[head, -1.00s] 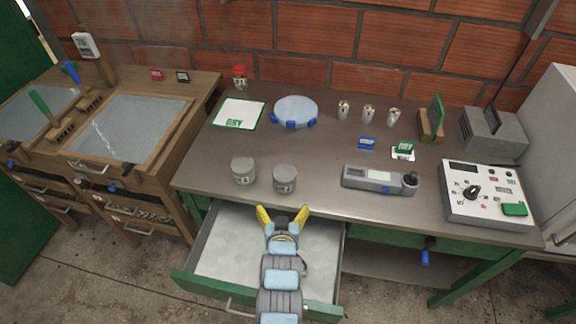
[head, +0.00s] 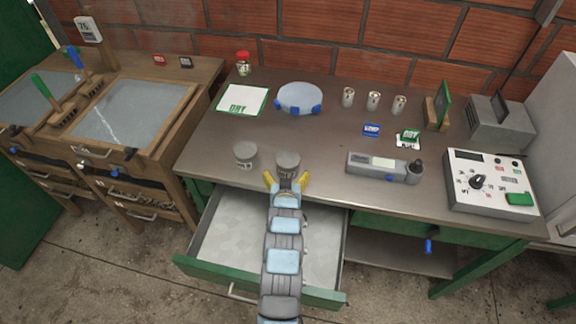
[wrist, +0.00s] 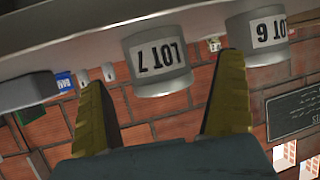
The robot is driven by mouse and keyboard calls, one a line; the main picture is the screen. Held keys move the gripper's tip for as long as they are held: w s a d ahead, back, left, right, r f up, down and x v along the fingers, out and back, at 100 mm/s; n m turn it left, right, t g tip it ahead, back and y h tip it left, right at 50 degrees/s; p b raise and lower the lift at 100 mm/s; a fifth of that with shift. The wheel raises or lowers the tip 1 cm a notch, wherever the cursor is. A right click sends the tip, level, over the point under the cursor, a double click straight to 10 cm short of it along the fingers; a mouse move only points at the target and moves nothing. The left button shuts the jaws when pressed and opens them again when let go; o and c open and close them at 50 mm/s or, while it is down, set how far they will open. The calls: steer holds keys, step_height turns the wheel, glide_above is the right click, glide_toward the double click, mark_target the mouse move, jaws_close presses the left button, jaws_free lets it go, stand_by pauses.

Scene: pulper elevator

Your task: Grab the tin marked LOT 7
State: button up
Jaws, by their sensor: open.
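The tin marked LOT 7 (head: 288,163) is a grey cylinder standing upright near the bench's front edge. In the wrist view, which is upside down, its label reads LOT 7 (wrist: 158,62). My gripper (head: 287,180) is open and empty, with its yellow fingers at the front of this tin, one to either side. In the wrist view the tin appears between the fingertips (wrist: 162,70); I cannot tell how far they reach around it. A similar grey tin marked LOT 6 (head: 245,154) stands to the left; it also shows in the wrist view (wrist: 258,38).
An open drawer (head: 240,290) lies below my arm. A grey handheld device (head: 375,166) and a control box (head: 490,185) stand to the right. A round blue-clamped dish (head: 299,98), a DRY mat (head: 243,97) and several small cans (head: 373,100) are farther back.

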mark_target(288, 174)
steer(key=shift+w+f, duration=0.1)
steer(key=shift+w, duration=0.45)
steer(key=shift+d+f+b+x, duration=0.1)
steer(key=shift+f+b+x, duration=0.15)
steer(key=shift+x, duration=0.7)
steer(key=shift+d+f+b+x, duration=0.1)
steer(key=shift+b+x, duration=0.1)
steer(key=shift+x, duration=0.7)
steer(key=shift+w+f, duration=0.25)
steer(key=shift+w, duration=0.25)
steer(key=c, duration=1.2)
